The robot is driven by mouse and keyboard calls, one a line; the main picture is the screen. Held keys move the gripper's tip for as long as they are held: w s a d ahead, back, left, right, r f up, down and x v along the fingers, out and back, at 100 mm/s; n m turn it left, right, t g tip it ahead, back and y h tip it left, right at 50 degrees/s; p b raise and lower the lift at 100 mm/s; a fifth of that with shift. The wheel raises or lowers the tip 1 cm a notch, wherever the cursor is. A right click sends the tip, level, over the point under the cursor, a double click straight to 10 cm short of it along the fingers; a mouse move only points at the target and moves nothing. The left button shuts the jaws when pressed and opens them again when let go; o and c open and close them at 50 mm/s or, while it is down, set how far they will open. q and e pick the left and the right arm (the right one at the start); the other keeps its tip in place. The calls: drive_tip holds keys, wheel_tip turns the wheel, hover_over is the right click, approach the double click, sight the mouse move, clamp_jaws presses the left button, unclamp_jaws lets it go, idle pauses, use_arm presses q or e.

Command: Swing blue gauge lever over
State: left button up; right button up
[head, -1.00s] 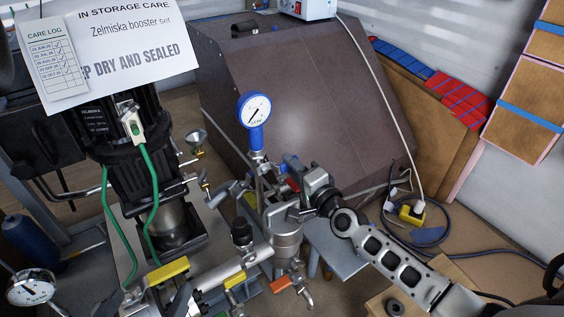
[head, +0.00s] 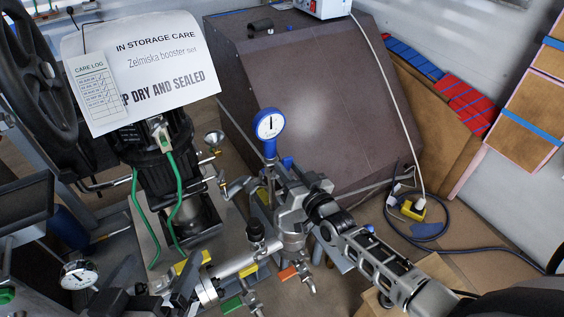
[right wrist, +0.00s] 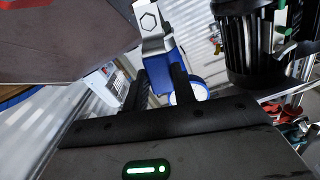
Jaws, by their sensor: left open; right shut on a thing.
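The blue-rimmed gauge (head: 270,124) stands upright on its stem in the middle of the head view, its needle pointing about straight up. Only a small part of the blue lever (head: 288,162) shows beside the stem, behind my right gripper (head: 292,180). The right gripper is shut on the lever. In the right wrist view the blue lever (right wrist: 163,72) lies between the dark fingers, under a silver fitting with a hexagon. The gauge's round face (right wrist: 188,92) is partly hidden behind a finger. My left gripper (head: 182,290) is open at the lower left, near the pipework.
A pipe with yellow, green and orange-red tap handles (head: 287,273) runs below the gauge. A black pump (head: 165,160) with green cables stands left, under a paper sign (head: 150,60). A large brown cabinet (head: 320,90) is behind. A second gauge (head: 78,274) is lower left.

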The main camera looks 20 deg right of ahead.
drive_tip(key=shift+a+r+n+p, duration=0.3)
drive_tip(key=shift+a+n+p, duration=0.2)
drive_tip(key=shift+n, duration=0.5)
drive_tip(key=o, duration=0.6)
drive_tip(key=shift+s+a+f+n, duration=0.1)
drive_tip(key=shift+a+f+n, duration=0.05)
drive_tip(key=shift+f+n, duration=0.15)
drive_tip(key=shift+o, duration=1.2)
drive_tip(key=shift+b, duration=0.3)
use_arm(q)
drive_tip(key=shift+r, duration=0.6)
wheel_tip(320, 180, up, 3)
drive_tip(key=p, duration=0.3)
use_arm(e)
drive_tip(key=s, duration=0.4)
drive_tip(key=s+d, duration=0.1)
drive_tip(key=s, duration=0.1)
